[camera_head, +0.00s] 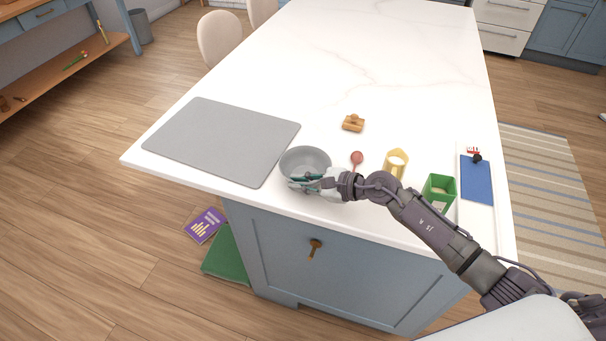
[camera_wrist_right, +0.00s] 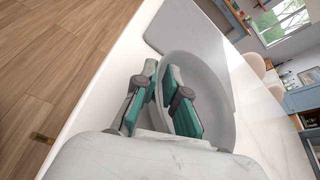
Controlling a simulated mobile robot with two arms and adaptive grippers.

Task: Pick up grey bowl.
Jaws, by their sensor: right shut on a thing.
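The grey bowl (camera_head: 305,158) sits upright near the front edge of the white island top, beside the corner of a grey mat. My right gripper (camera_head: 303,183) reaches it from the right and is shut on the near side of its rim. In the right wrist view the bowl (camera_wrist_right: 205,75) shows beyond the fingers, with its wall between the teal pads of my right gripper (camera_wrist_right: 160,95). The bowl appears to rest on or very close to the top; I cannot tell which. My left gripper is not in view.
The grey mat (camera_head: 222,138) lies left of the bowl. A wooden block (camera_head: 353,123), a red spoon-like item (camera_head: 357,158), a yellow cup (camera_head: 396,163), a green box (camera_head: 438,190) and a blue pad (camera_head: 476,180) are to the right. The island's far part is clear.

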